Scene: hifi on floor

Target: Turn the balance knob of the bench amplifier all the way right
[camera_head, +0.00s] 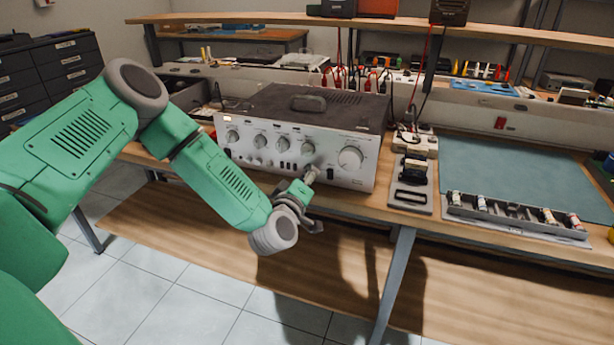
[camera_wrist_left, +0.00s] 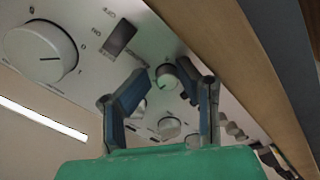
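The bench amplifier (camera_head: 320,178) is a silver-fronted box with a dark top on the bench. Its front has a row of small round knobs and one large knob (camera_head: 350,158) at the right, also in the left wrist view (camera_wrist_left: 40,54). My left gripper (camera_head: 311,173) is at the front panel, just below the rightmost small knob (camera_head: 307,148). In the left wrist view, the open fingers (camera_wrist_left: 164,72) stand either side of a small knob (camera_wrist_left: 166,78) with a dark pointer line. I cannot tell whether they touch it. I cannot read which knob is balance. My right gripper is not in view.
A small device on a grey plate (camera_head: 412,196) stands right of the amplifier. Further right are a parts tray (camera_head: 515,216) and a green mat (camera_head: 510,170). A shelf (camera_head: 400,27) with hanging leads runs above.

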